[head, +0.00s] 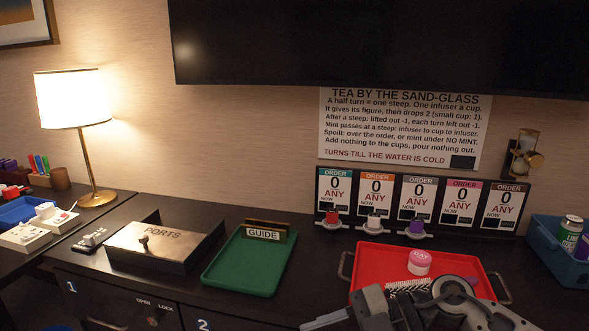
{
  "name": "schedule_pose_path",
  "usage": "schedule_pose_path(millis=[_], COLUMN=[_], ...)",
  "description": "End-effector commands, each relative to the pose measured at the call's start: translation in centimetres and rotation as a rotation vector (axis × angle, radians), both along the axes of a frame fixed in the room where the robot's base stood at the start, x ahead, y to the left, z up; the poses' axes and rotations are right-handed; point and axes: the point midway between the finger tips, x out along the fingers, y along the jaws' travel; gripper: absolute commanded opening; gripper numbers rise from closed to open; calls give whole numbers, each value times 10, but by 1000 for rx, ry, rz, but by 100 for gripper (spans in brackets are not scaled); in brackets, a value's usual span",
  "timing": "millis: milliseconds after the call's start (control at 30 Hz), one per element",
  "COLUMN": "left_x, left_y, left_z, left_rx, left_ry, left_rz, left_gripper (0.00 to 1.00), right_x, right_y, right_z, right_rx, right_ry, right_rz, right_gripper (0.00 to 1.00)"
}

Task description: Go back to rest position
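My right arm comes in at the bottom right, in front of the red tray. Its gripper (375,308) is at the bottom edge and partly cut off, so I cannot tell whether it is open or shut. No held thing shows in it. My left gripper is not in view.
The red tray (366,262) holds a pink-lidded jar (419,262) and a white brush-like thing (408,286). A green tray (240,270) with a GUIDE sign (264,234), a PORTS box (160,248), a lamp (75,100) and a blue bin (551,254) stand on the counter.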

Motion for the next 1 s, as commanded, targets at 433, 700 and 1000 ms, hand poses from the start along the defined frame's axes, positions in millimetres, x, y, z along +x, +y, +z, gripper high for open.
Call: schedule_pose_path(millis=[433,700,1000], left_x=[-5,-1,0], left_y=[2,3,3], left_z=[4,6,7], left_rx=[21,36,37], left_ry=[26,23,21], left_rz=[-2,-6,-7], left_gripper=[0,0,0], right_x=[-1,-85,-111], right_y=[-34,-88,-93], right_z=[-23,-135,-154], right_rx=[679,309,211], right_ry=[343,716,798], right_rz=[-1158,-1583,-1621], right_gripper=[42,42,42])
